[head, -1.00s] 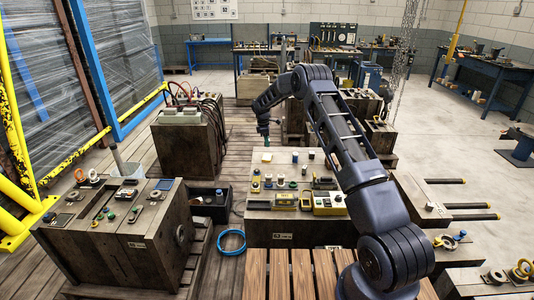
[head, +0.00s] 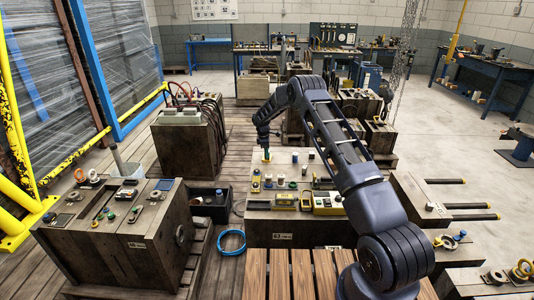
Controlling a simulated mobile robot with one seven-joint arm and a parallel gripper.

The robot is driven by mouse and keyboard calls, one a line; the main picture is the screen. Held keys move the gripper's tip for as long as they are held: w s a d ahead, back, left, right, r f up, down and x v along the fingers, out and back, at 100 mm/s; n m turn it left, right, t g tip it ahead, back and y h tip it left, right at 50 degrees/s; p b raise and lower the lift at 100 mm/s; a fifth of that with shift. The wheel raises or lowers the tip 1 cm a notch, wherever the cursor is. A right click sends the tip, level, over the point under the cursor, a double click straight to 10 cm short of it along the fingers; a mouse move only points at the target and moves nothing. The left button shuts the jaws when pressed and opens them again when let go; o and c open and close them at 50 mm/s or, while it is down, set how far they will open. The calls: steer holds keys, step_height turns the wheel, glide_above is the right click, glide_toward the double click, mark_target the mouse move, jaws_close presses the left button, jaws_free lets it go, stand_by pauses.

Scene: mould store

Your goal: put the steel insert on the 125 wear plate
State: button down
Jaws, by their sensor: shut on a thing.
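My gripper (head: 266,151) is low over the far left part of the large steel-topped block (head: 340,166) in the middle. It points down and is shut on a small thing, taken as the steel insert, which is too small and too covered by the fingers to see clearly. Right under the fingertips is a small pale and orange plate (head: 266,159), mostly hidden by them. I cannot read a 125 on it, and I cannot tell whether the held thing touches it.
Several small cylinders, including a white-topped one (head: 281,179), stand in front of the gripper. A yellow box (head: 327,204) is at the block's front edge. A dark block with small parts (head: 115,235) stands at left. A blue ring (head: 231,241) lies on the floor.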

steer(key=shift+f, duration=0.1)
steer(key=c, duration=1.1)
jaws_free()
